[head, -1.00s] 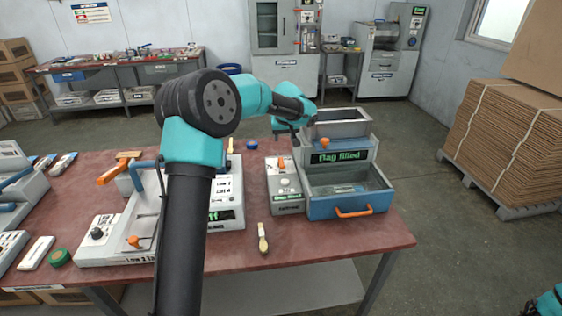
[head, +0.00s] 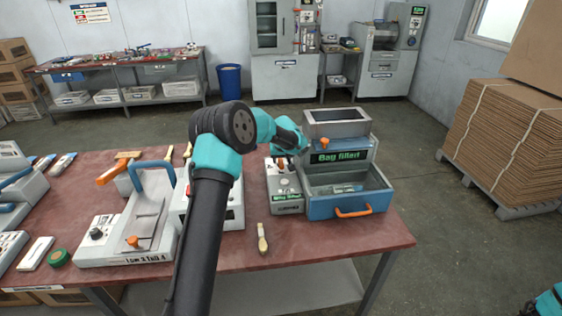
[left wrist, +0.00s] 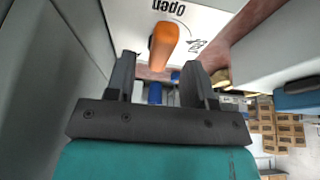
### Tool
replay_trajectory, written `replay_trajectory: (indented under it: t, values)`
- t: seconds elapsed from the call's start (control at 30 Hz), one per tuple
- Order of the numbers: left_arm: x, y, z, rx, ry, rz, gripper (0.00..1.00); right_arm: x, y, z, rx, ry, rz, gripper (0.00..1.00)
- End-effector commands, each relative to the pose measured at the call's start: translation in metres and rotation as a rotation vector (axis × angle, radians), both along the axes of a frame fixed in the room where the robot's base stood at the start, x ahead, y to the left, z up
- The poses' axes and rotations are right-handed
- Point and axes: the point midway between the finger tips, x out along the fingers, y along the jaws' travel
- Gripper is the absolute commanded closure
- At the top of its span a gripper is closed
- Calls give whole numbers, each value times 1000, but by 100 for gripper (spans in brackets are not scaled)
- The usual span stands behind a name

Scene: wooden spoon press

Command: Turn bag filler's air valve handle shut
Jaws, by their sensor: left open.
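The bag filler (head: 348,208) is a blue and grey machine with a green-lit screen and an open front bin, at the right of the bench. Beside it on the left stands a grey box (head: 287,202) with an orange handle (head: 281,164) on top. In the left wrist view the orange handle (left wrist: 163,45) lies on a pale panel next to the printed word "Open". My left gripper (left wrist: 160,75) is open, with the handle just beyond and between its fingertips, apparently not gripped. In the head view my wrist partly hides this spot. My right gripper is not in view.
An orange knob (head: 325,143) sits on the filler's front. A press with a blue handle (head: 152,165) stands left of my arm. A brush (head: 262,238) lies on the red bench top (head: 300,238) in front of the box. Bare bench lies around the brush.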

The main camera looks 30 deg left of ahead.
Motion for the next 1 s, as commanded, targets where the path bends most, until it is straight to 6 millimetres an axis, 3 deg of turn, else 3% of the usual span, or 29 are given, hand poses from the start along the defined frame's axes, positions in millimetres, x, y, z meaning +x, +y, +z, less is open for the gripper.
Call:
replay_trajectory:
  t: [0.2, 0.5, 1.0]
  values:
    - [6, 5, -17, -1, -1, 1, 51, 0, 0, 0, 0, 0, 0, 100]
    - [6, 5, -18, -1, -1, 0, 51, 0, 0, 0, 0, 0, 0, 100]
    - [6, 5, -18, 0, -1, 0, 99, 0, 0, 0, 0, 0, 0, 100]
